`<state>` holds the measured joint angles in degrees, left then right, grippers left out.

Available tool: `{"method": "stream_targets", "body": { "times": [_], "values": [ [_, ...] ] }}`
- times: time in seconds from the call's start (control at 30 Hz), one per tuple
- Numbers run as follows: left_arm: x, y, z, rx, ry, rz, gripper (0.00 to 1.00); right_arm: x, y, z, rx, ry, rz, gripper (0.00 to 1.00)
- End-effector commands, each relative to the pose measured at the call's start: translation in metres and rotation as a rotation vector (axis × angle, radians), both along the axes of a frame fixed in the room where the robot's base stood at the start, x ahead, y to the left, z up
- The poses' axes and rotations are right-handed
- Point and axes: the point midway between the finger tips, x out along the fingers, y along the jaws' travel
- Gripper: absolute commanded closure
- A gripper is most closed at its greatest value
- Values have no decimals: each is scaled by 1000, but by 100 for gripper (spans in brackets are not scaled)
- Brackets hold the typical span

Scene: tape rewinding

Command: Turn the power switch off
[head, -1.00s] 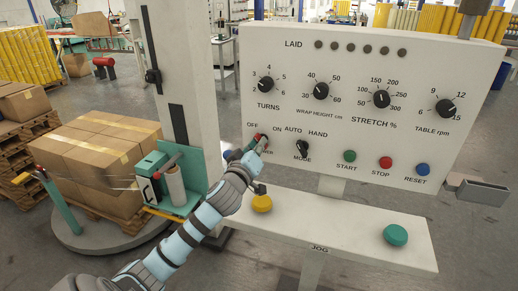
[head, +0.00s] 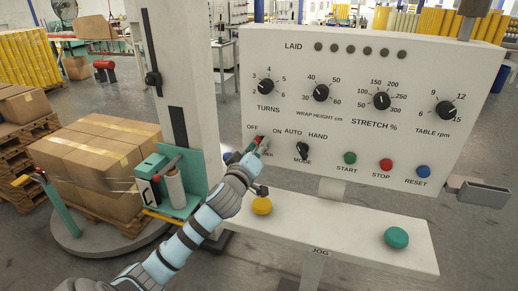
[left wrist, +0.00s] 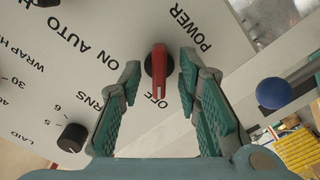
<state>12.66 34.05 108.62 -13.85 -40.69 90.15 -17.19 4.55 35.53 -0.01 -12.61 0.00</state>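The red power switch (left wrist: 158,72) is on the white control panel (head: 330,125), at its lower left. In the left wrist view its red handle points at the OFF label. My left gripper (left wrist: 160,68) is open around the switch, one finger on each side, with a gap visible on both sides. In the head view the left gripper (head: 250,152) is at the panel beneath the OFF and ON labels. It partly hides the red switch (head: 252,144) and the POWER label. My right gripper is not in view.
The black mode knob (head: 303,150) is just right of the switch. Start, stop and reset buttons lie further right. A yellow button (head: 262,205) and a green button (head: 396,238) stand on the ledge below. Wrapped boxes (head: 95,160) stand on the turntable at left.

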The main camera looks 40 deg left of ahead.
Motion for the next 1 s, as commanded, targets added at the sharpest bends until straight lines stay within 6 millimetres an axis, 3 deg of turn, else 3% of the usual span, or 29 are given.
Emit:
{"method": "stream_targets", "body": {
  "times": [0.27, 0.6, 0.7, 1.0],
  "values": [
    [-9, -3, 0, 5, 2, 0, 69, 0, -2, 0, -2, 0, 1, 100],
    [-91, -33, -1, 3, 3, -4, 69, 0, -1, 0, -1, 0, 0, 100],
    [-106, -38, 0, 4, 2, -2, 69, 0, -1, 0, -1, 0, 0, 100],
    [-113, -40, 0, 0, 0, 0, 69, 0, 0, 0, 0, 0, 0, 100]
  ]
}}
